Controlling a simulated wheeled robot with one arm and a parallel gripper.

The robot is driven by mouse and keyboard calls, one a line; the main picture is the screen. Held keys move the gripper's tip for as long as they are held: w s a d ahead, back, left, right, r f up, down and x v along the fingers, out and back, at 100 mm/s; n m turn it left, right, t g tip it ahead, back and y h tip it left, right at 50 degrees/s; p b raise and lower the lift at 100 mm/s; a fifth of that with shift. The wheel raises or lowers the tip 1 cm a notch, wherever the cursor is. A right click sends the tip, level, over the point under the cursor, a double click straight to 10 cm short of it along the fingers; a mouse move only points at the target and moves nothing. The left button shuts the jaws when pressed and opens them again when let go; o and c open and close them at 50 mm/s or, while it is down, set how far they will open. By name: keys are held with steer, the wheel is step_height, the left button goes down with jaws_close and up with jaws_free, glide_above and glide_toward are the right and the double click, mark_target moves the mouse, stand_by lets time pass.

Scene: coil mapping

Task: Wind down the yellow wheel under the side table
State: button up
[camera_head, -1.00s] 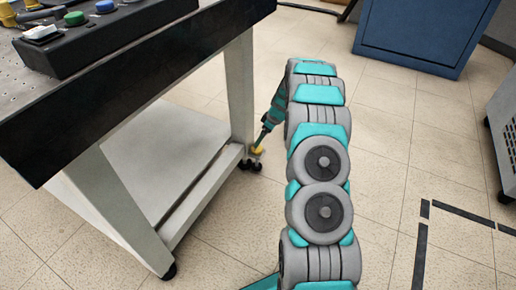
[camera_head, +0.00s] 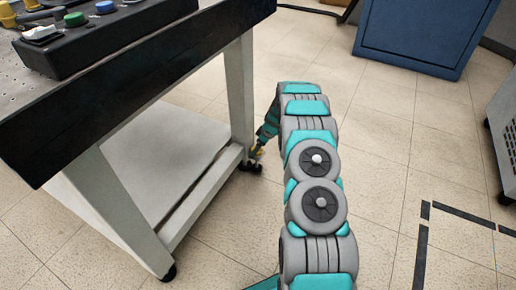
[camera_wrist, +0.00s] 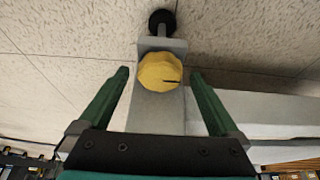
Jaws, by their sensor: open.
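The yellow wheel (camera_wrist: 160,72) is a ridged round knob with a dark line on its face. It sits on a grey bracket at the foot of the side table (camera_head: 240,85), above a dark caster. In the wrist view my gripper (camera_wrist: 160,74) is open, with one green finger on each side of the wheel and a visible gap to both. I cannot tell how deep the fingers reach around it. In the head view only a little yellow shows by the table's leg (camera_head: 257,153), and my arm partly hides the gripper.
A black control box (camera_head: 85,40) with coloured buttons stands on the table top. A low white shelf (camera_head: 150,150) lies under the table. A blue cabinet (camera_head: 425,32) stands at the back and a grey unit (camera_head: 506,125) at the right. Floor between is open.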

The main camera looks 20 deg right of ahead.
steer(key=shift+c, duration=0.2)
steer(key=c, duration=1.3)
steer(key=shift+a+f+m+h+b, duration=0.1)
steer(key=shift+m+h+b, duration=0.2)
steer(key=shift+m+b, duration=0.35)
steer(key=shift+m+t+h, duration=0.3)
steer(key=shift+m, duration=1.45)
steer(key=o, duration=1.3)
steer(key=shift+o, duration=0.2)
steer(key=shift+r, duration=0.2)
